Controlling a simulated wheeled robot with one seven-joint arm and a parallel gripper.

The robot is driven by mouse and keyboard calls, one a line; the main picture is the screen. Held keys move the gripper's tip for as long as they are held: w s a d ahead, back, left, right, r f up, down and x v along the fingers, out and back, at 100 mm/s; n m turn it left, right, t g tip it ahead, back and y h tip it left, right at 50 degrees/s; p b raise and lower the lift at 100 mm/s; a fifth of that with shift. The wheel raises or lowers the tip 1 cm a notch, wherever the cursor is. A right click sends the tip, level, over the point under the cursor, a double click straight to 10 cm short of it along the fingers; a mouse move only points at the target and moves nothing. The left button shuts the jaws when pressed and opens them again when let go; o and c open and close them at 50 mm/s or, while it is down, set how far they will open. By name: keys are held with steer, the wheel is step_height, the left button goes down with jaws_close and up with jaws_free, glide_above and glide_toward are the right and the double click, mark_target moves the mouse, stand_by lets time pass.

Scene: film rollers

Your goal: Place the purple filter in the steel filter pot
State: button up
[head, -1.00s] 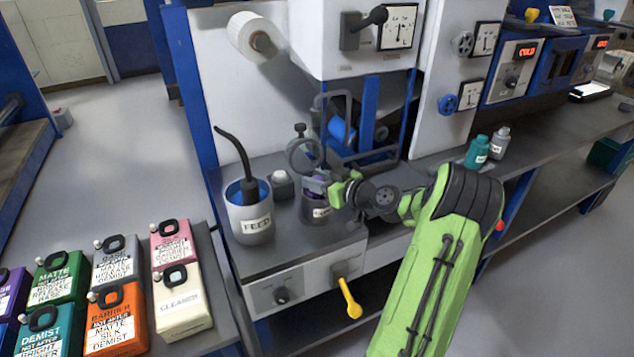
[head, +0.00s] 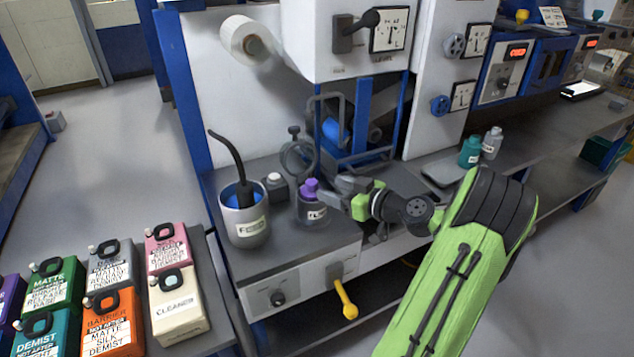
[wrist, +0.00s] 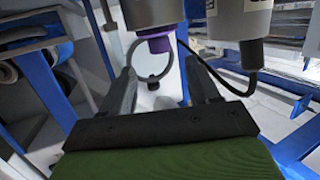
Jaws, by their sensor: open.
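The purple filter (head: 310,188) stands upright in the mouth of the steel filter pot (head: 312,213), its knobbed top showing above the rim. Its lower part is hidden inside the pot. The wrist view shows the scene upside down, with the purple filter (wrist: 158,44) below the grey pot (wrist: 152,13). My gripper (head: 335,190) is open and empty, just right of the pot and apart from the filter. Its two dark fingers (wrist: 162,82) spread wide in the wrist view, with the filter beyond their tips.
A grey FEED pot (head: 247,222) with a black hose stands left of the filter pot. A white-topped block (head: 275,187) sits between them. A metal ring (head: 298,157) and frame rise behind. A yellow handle (head: 346,300) hangs at the front. Bottles (head: 470,151) stand farther right.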

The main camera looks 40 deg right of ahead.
steer(key=f+v, duration=0.1)
steer(key=v, duration=0.3)
steer(key=w+a+r+n+g+y, duration=0.15)
steer(key=a+g, duration=0.25)
steer(key=a, duration=0.6)
steer(key=w+a+n+g+y, duration=0.15)
steer(key=a+g, duration=0.25)
steer(key=a, duration=0.6)
steer(key=s+a+r+g+h, duration=0.25)
steer(key=s+a, duration=0.25)
steer(key=a, duration=0.4)
steer(key=s+a+r+m+h, duration=0.1)
steer(key=s+m, duration=0.3)
steer(key=s, duration=0.8)
steer(key=shift+s+a+h, duration=0.25)
steer(key=shift+a+h, duration=0.3)
steer(key=shift+a, duration=0.15)
steer(key=shift+r, duration=0.1)
step_height(320, 180, up, 12)
steer(key=p, duration=1.2)
